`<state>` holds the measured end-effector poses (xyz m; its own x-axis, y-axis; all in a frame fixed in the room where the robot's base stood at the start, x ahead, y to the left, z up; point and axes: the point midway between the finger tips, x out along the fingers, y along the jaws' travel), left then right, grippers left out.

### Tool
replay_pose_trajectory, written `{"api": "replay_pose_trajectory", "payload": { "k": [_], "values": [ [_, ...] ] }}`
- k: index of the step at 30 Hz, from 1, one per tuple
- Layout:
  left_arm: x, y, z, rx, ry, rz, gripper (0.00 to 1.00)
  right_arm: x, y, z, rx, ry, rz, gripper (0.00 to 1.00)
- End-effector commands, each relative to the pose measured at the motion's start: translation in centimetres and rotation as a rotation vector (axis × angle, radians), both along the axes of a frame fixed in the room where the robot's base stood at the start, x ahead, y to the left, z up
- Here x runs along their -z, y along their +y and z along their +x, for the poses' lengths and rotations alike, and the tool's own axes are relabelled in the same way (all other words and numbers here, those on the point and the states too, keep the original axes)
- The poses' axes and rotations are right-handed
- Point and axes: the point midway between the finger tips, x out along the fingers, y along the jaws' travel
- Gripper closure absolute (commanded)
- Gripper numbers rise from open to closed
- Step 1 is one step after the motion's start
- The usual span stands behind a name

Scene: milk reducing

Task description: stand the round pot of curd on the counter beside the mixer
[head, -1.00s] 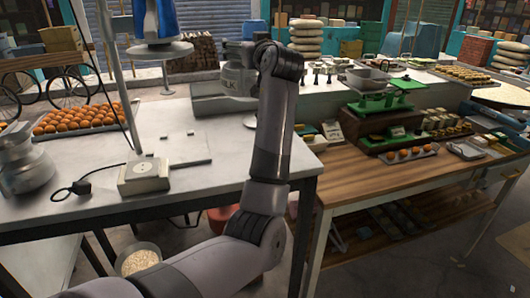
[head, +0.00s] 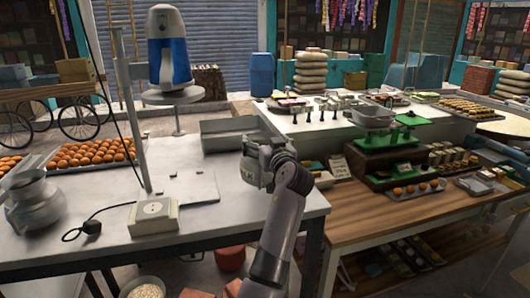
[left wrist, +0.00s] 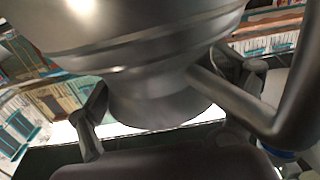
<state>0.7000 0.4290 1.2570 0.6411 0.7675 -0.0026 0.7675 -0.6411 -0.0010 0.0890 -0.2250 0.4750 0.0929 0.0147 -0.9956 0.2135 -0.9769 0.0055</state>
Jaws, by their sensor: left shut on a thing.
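A blue-and-white machine (head: 168,50), possibly the mixer, stands at the back of the counter.
A silver pot (head: 40,205), a white box (head: 153,216) with a post and cable, and orange balls on a tray (head: 90,153) occupy the left. A wooden table (head: 400,215) stands right.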

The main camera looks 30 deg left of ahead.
Motion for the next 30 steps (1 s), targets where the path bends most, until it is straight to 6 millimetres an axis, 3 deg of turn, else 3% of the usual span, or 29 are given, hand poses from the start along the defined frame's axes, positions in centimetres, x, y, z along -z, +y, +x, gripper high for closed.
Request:
{"api": "replay_pose_trajectory", "payload": {
  "k": [2, 11, 24, 25, 30],
  "values": [
    [0.1, 0.0, 0.0, 0.001, -0.004, 0.007, 0.74, -0.2, -0.1, 0.0, -0.001, 0.001, -0.001, 0.6],
    [3.7, 0.0, 0.0, 0.002, -0.004, 0.007, 0.74, -1.0, -0.9, -0.2, -0.001, 0.003, -0.011, 0.6],
    [4.3, 0.0, 0.0, 0.002, -0.007, 0.005, 0.74, -0.5, -1.2, -0.3, 0.002, 0.004, -0.015, 0.6],
    [4.6, 0.0, 0.0, 0.001, -0.001, 0.001, 0.12, -0.6, -1.2, -0.3, 0.002, 0.004, -0.015, 0.6],
    [4.6, 0.0, 0.0, 0.001, 0.0, 0.0, 0.01, -0.7, -1.2, -0.3, 0.001, 0.004, -0.015, 0.6]
  ]
}}
